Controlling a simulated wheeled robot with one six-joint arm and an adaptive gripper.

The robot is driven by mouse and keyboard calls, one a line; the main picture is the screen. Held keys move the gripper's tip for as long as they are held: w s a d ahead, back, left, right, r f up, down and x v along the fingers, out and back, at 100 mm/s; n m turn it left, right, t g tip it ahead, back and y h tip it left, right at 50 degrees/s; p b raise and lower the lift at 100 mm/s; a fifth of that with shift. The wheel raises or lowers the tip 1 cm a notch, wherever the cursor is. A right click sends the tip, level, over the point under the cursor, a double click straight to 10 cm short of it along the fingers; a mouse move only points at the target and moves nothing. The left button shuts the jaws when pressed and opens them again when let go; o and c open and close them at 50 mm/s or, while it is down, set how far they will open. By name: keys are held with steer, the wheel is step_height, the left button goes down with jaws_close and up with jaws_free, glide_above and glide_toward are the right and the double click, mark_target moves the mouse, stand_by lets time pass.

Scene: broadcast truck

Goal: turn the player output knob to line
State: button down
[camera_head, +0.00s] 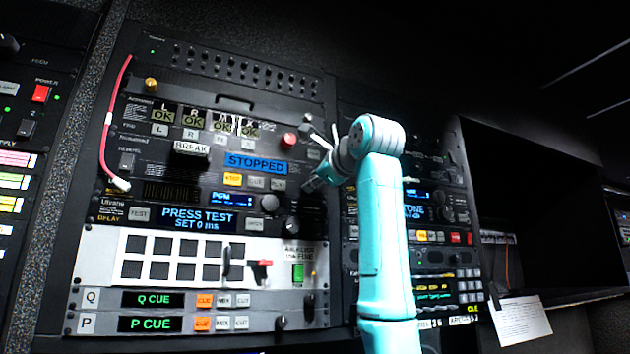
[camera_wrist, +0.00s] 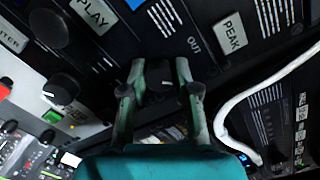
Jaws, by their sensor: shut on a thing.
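The player panel shows a blue STOPPED display (camera_head: 255,163) in the head view, with a row of small buttons below it. My gripper (camera_head: 309,184) reaches in from the right to the right end of this panel. In the wrist view my gripper (camera_wrist: 160,76) has its two fingers on either side of a dark round knob (camera_wrist: 160,80), shut on it. The label OUT (camera_wrist: 194,45) is beside this knob, and a PLAY button (camera_wrist: 91,14) is at upper left. The knob's pointer and the LINE mark cannot be made out. The head view hides the knob behind my gripper.
Other dark knobs stand close by, one near the PLAY button (camera_wrist: 48,27) and one farther down (camera_wrist: 61,88). A white cable (camera_wrist: 247,97) loops to the right of my gripper. A red cable (camera_head: 108,120) hangs far left.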

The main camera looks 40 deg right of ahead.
stand_by(0.4)
steer(key=c, duration=0.9)
jaws_free()
steer(key=shift+o, duration=0.2)
steer(key=shift+s, duration=0.1)
steer(key=v, duration=1.1)
steer(key=shift+s, duration=0.35)
steer(key=shift+a, duration=0.15)
